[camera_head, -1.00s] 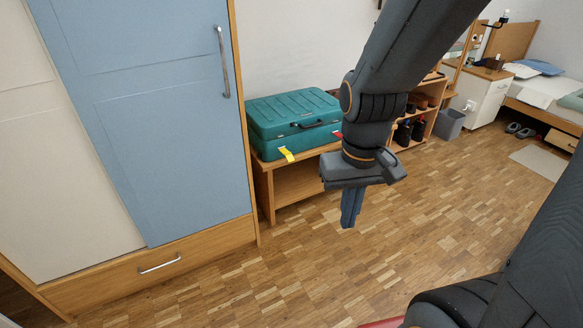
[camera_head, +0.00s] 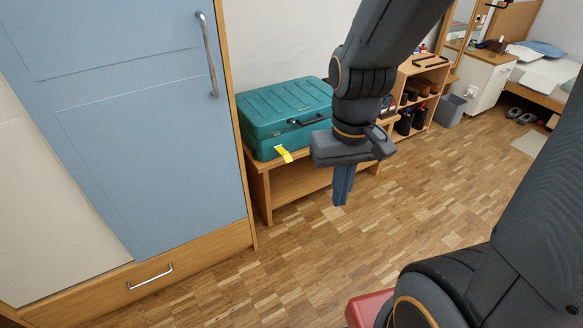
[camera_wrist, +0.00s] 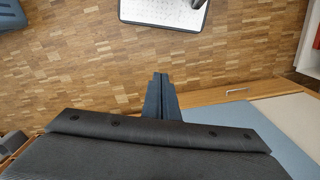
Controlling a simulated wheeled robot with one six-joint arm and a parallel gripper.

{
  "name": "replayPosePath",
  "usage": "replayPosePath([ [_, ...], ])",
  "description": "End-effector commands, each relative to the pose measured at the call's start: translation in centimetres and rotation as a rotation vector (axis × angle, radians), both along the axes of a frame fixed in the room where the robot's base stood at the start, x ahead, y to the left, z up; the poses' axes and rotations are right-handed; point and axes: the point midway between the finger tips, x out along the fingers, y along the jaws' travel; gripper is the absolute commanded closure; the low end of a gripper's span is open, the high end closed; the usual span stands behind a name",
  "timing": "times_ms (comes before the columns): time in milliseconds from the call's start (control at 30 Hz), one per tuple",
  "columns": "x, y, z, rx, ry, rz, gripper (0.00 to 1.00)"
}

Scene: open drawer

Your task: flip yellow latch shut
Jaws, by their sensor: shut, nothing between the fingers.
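The yellow latch (camera_head: 284,154) is on the front of the teal suitcase (camera_head: 283,108), near its left end. It hangs out and downward from the case, so it looks open. A red latch seen earlier at the right end is now hidden behind my arm. The suitcase lies closed on a low wooden bench (camera_head: 262,180). My gripper (camera_head: 341,198) points down in front and to the right of the suitcase, apart from it, over the floor. Its fingers are together and empty; they also show in the wrist view (camera_wrist: 158,88).
A wardrobe with a blue door (camera_head: 150,120) and a metal handle stands left of the bench. A wooden shoe shelf (camera_head: 418,95) stands to the right, with a grey bin (camera_head: 450,111) beside it. The parquet floor (camera_head: 300,260) in front is clear.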

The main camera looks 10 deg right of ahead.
Motion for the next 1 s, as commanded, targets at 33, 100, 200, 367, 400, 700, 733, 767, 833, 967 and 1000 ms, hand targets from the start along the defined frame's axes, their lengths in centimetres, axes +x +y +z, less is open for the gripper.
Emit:
replayPosePath([
  [33,0.0,0.1,-0.3,0.004,0.006,-0.008,1.00],
  [100,-0.1,0.3,-1.2,0.019,0.027,-0.034,1.00],
  [200,-0.5,1.3,-3.6,0.068,0.088,-0.113,1.00],
  [367,-1.0,4.6,-8.6,0.206,0.243,-0.318,1.00],
  [400,-1.0,5.6,-9.8,0.247,0.285,-0.374,1.00],
  [700,2.9,13.1,-16.4,0.589,0.556,-0.777,1.00],
  [733,3.7,13.7,-16.9,0.627,0.579,-0.817,1.00],
  [767,4.5,14.3,-17.4,0.665,0.601,-0.855,1.00],
  [833,6.7,15.5,-18.6,0.757,0.645,-0.945,1.00],
  [967,11.3,16.9,-20.8,0.937,0.716,-1.109,1.00],
  [1000,12.9,17.1,-21.5,0.994,0.732,-1.157,1.00],
])
